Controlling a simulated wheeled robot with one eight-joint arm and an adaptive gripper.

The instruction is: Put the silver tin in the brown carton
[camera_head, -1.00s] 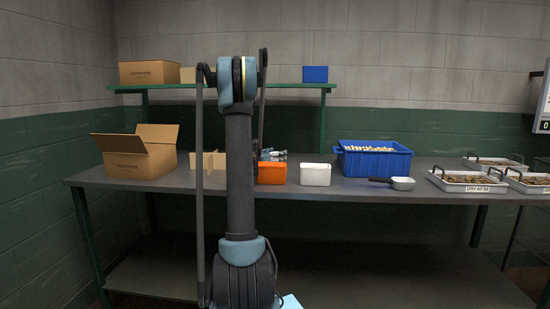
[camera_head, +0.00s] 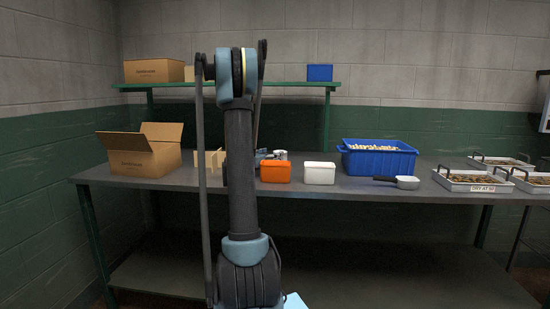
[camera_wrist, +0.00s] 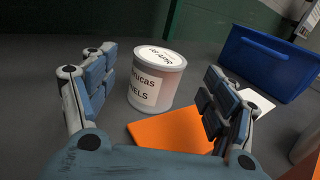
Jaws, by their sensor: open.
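The silver tin (camera_wrist: 156,76) stands upright in the wrist view, with white printed labels on its side and lid. My gripper (camera_wrist: 150,90) is open, its blue-padded fingers on the left and right of the picture with the tin ahead between them. I see no finger touching it. In the head view the tin (camera_head: 281,154) is small on the table behind the orange box, and my gripper is mostly hidden by my arm. The brown carton (camera_head: 143,160) stands at the table's left end with its flaps open; its inside is hidden.
The orange box (camera_head: 275,173) is close in front of the tin; a white box (camera_head: 318,174) stands beside it. Tan dividers (camera_head: 210,161) stand between carton and arm. A blue crate (camera_head: 378,161), a scoop (camera_head: 406,182) and trays (camera_head: 478,181) are to the right. A shelf (camera_head: 230,85) runs above.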

